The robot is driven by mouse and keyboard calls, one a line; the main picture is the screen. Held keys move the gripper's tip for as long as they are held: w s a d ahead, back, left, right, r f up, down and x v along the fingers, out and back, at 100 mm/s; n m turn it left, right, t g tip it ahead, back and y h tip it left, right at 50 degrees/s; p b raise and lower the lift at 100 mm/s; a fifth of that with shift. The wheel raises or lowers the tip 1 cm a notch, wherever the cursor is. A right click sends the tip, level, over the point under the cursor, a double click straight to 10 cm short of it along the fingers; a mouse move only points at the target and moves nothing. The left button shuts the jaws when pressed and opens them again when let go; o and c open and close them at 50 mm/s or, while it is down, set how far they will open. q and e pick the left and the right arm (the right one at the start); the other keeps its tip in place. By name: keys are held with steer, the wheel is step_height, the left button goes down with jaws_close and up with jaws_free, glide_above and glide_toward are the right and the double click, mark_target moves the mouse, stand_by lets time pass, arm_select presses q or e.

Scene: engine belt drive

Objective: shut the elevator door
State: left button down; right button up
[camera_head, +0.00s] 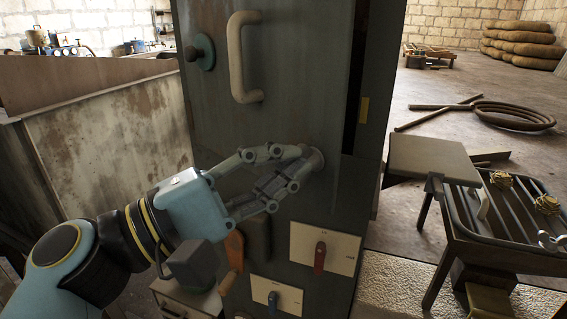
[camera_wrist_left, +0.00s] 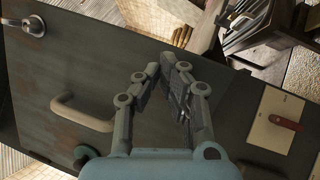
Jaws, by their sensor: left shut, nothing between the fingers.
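A tall dark grey-green panel (camera_head: 290,110), which looks like the elevator door, stands upright in front of me; it also fills the left of the left wrist view (camera_wrist_left: 140,55). It carries a beige bar handle (camera_head: 245,58) and a green round knob (camera_head: 201,52). My right gripper is not in view.
A dark slit with a yellow piece (camera_head: 364,110) runs along the right. A slatted bench (camera_head: 500,205) stands right; a rusty wall (camera_head: 110,145) is left.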

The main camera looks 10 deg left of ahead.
arm_select(q)
steer(key=v, duration=1.2)
